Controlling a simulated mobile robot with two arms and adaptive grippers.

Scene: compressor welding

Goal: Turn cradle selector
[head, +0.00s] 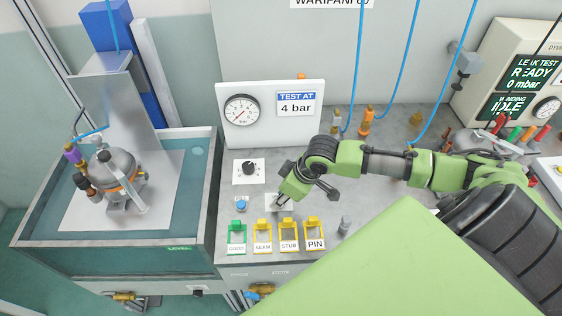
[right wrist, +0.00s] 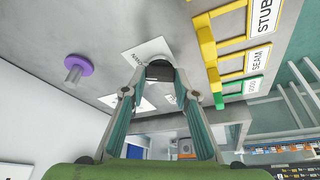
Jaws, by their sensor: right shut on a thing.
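The cradle selector is a dark knob (right wrist: 159,71) on a white plate (right wrist: 148,53) on the grey bench panel, in the right wrist view. My right gripper (right wrist: 161,92) has its two fingertips closed around the knob. In the head view my right gripper (head: 279,203) reaches down to the white plate (head: 271,201), left of the panel's middle, and hides the knob. Which way the knob points cannot be read. My left gripper is not in view.
Another black knob (head: 250,168) and a blue button (head: 241,206) sit left of the gripper. A water tank (head: 212,190) holding a compressor (head: 112,180) stands at left.

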